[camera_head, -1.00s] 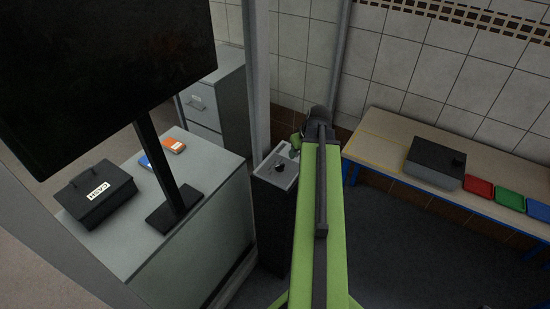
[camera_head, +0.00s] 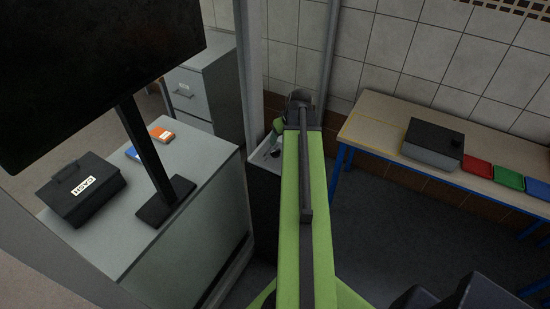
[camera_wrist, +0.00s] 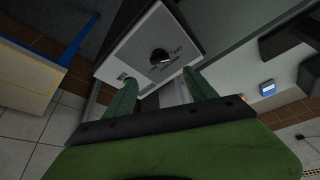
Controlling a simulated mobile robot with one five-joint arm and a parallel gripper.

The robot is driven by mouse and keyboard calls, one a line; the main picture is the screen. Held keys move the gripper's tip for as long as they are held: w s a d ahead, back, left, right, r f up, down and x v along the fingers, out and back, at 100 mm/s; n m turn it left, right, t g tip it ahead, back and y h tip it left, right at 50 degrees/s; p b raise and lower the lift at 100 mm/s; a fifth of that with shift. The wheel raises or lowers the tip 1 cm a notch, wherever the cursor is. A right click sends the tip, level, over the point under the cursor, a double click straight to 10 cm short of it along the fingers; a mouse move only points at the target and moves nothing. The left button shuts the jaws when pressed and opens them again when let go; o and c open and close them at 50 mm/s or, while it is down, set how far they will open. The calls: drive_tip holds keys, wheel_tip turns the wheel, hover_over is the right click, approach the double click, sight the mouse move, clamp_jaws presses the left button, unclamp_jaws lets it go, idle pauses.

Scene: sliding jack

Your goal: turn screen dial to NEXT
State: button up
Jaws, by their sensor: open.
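The screen dial (camera_wrist: 160,56) is a small black knob with a light pointer mark, on the grey top plate (camera_wrist: 135,50) of a dark pedestal. Small lettering is printed around the knob; it is too small to read for sure. My gripper (camera_wrist: 160,88) is open and empty in the wrist view, its two green fingers apart over the near part of the plate, short of the knob. In the head view my gripper (camera_head: 276,134) shows only partly beside my green arm, above the pedestal top (camera_head: 264,160). There my arm hides most of the plate, and I cannot make out the knob.
Left of the pedestal stands a grey counter (camera_head: 216,157) with a black cash box (camera_head: 82,190) and a large dark screen (camera_head: 90,60) on a stand. At right a wooden bench (camera_head: 375,128) holds a dark box (camera_head: 433,143) and coloured trays. Open floor lies before the bench.

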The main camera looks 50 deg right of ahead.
sight(276, 151)
drive_tip(key=b+x, duration=0.9)
drive_tip(key=x, duration=0.3)
drive_tip(key=shift+s+d, duration=0.1)
drive_tip(key=shift+s, duration=0.05)
drive_tip(key=shift+r, duration=0.15)
